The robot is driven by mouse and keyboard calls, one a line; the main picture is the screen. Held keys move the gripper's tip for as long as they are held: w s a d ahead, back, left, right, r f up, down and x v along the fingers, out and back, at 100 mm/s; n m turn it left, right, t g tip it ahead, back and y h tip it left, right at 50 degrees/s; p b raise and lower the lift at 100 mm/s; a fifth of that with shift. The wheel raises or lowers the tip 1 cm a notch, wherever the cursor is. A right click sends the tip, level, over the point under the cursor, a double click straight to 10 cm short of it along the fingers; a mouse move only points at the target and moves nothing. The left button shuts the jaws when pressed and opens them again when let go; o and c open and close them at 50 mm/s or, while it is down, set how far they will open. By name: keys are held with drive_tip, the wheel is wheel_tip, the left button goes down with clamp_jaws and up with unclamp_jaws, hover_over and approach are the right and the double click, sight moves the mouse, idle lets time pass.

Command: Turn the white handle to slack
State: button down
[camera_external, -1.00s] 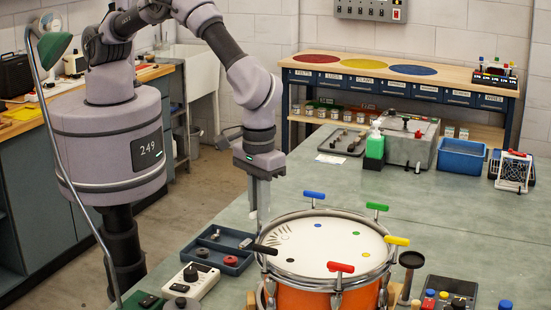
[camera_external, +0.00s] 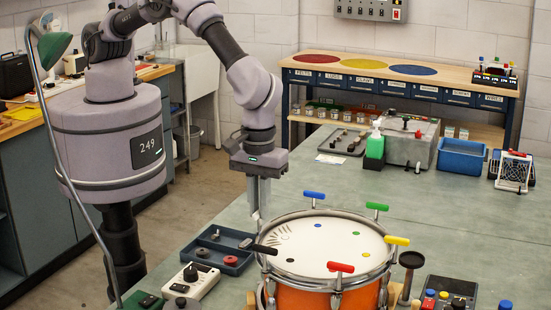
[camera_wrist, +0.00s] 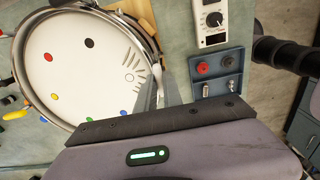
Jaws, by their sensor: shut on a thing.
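The orange drum (camera_external: 318,297) stands on the bench with its white head (camera_external: 325,246) facing up. T-shaped handles stand around its rim. My gripper (camera_external: 258,215) points straight down at the drum's far left rim, with its fingers shut on the white handle. The fingers hide nearly all of the handle, so its angle cannot be read. In the wrist view my fingers (camera_wrist: 160,90) reach to the rim beside a fan of short dark marks (camera_wrist: 135,68) on the head.
A black handle (camera_external: 264,249) is close to my fingers; blue (camera_external: 314,194), green (camera_external: 377,206), yellow (camera_external: 396,240) and red (camera_external: 341,267) handles stand farther round. A blue-grey tray (camera_external: 232,262) and a white dial box (camera_external: 193,279) lie left of the drum.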

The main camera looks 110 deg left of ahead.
drive_tip(key=shift+w+r, duration=0.1)
drive_tip(key=c, duration=1.5)
unclamp_jaws()
wheel_tip(320, 180, up, 17)
drive_tip(key=shift+r+p, duration=0.15)
drive_tip(key=shift+p, duration=0.55)
